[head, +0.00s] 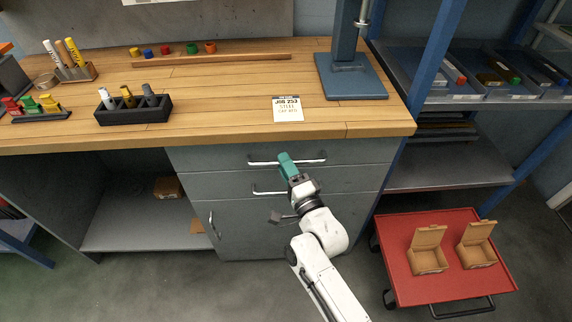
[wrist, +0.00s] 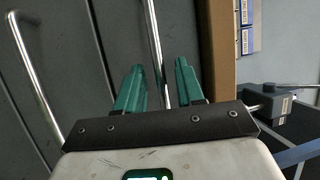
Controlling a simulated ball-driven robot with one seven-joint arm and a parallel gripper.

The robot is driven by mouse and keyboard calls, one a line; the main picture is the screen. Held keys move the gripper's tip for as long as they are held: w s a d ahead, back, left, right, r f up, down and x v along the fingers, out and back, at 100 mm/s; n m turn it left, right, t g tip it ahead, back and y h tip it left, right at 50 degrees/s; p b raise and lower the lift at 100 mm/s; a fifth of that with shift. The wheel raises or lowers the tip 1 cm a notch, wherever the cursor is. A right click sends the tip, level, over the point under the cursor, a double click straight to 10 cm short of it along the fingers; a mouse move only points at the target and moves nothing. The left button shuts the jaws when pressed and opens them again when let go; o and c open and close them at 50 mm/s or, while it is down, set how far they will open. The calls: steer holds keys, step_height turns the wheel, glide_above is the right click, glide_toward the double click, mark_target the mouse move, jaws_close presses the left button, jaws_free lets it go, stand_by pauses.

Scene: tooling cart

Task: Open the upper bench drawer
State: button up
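The upper bench drawer (head: 350,152) is a grey front just under the wooden bench top, and it looks closed. Its bar handle (head: 315,161) runs across the front; in the wrist view the bar (wrist: 153,40) passes between my two green fingers. My gripper (head: 286,161) is at the middle of this handle. In the wrist view my gripper (wrist: 159,66) is open, with one finger on each side of the bar and gaps visible. The head view hides the middle of the handle behind the fingers.
A lower drawer handle (head: 264,191) sits below, also seen in the wrist view (wrist: 35,75). The bench top edge (head: 230,140) overhangs just above. A red cart (head: 400,285) with two open boxes stands at right. An open shelf bay lies at left.

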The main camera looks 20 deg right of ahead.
steer(key=shift+w, duration=0.1)
steer(key=shift+c, duration=0.4)
jaws_close()
